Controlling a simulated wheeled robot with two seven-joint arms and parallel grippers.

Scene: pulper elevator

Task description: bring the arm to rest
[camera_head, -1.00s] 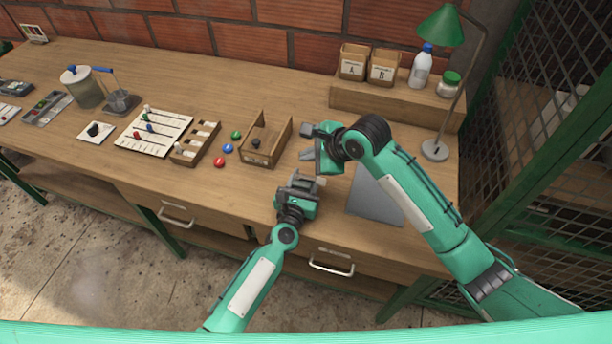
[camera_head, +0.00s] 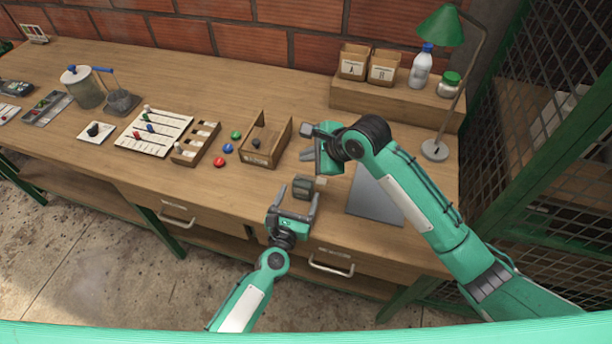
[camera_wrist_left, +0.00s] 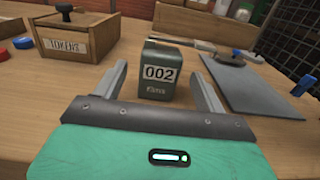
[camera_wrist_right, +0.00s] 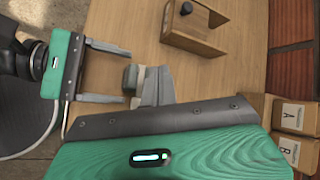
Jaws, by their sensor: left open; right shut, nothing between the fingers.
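My left gripper (camera_head: 299,193) is open and empty, low over the table's front edge. A small dark green-grey counter block (camera_head: 303,184) stands on the table just beyond its fingertips. In the left wrist view the block (camera_wrist_left: 160,72) reads "002" and stands upright between and beyond the open fingers, apart from them. My right gripper (camera_head: 306,143) is shut and empty above the table, to the right of the tokens box. In the right wrist view its shut fingers (camera_wrist_right: 154,86) overlap the picture of the block (camera_wrist_right: 131,78), and the left gripper (camera_wrist_right: 110,73) shows open.
The wooden tokens box (camera_head: 262,160) stands left of the right gripper, with red, blue and green tokens (camera_head: 228,148) beside it. A grey plate (camera_head: 376,198) lies under my right arm. A raised shelf (camera_head: 385,98) and a green lamp (camera_head: 441,27) stand at the back right.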

